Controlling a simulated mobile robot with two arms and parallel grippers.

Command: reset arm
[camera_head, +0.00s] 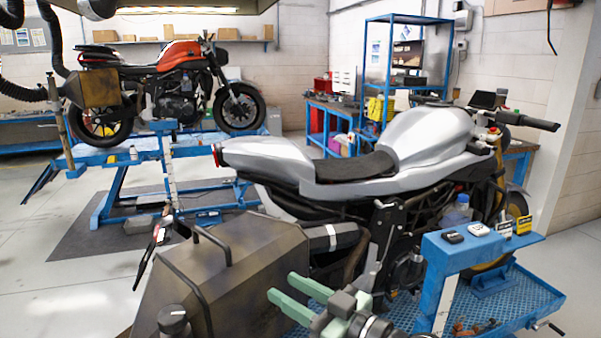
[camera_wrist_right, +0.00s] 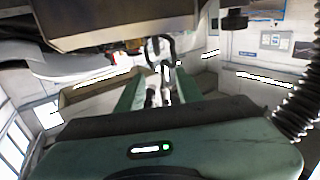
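My right gripper (camera_head: 281,286) has pale green fingers and reaches in from the bottom middle of the head view. Its two fingers are apart, with nothing seen between them. It is in front of the silver motorcycle, just right of a worn brown metal case (camera_head: 225,280). In the right wrist view the green fingers (camera_wrist_right: 157,85) also stand apart with a gap between them. My left gripper does not show in the head view.
The silver motorcycle (camera_head: 425,135) fills the middle. A blue stand (camera_head: 440,255) with small items is at right, above a blue mesh platform (camera_head: 535,290). An orange motorcycle (camera_head: 180,52) stands on a blue lift behind. Open floor (camera_head: 40,270) lies at left.

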